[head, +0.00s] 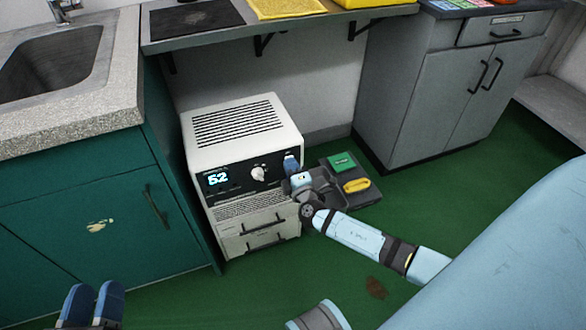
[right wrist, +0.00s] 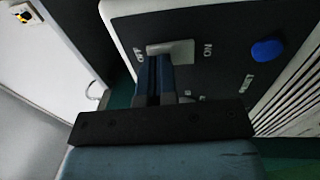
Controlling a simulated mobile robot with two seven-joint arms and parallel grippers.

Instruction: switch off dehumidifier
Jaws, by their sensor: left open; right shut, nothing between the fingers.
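The dehumidifier (head: 240,140) is a pale box with a black front panel, a lit display (head: 217,179) reading 52 and a pale knob (head: 258,173). My right gripper (head: 291,163) is at the right end of that panel, fingers shut and empty. In the right wrist view, a grey switch lever (right wrist: 172,47) sits on the black panel between the OFF and ON markings. The shut fingers (right wrist: 155,82) are right at its lower edge; contact is unclear. A blue button (right wrist: 267,50) is beyond the ON marking. My left gripper (head: 91,304) is open at the lower left, away from the dehumidifier.
A dark tray (head: 373,195) with a green item (head: 342,161) and a yellow item (head: 356,185) lies right of the dehumidifier. A teal cabinet (head: 80,210) stands close on its left, with a shelf (head: 275,30) above. Green floor in front is mostly clear.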

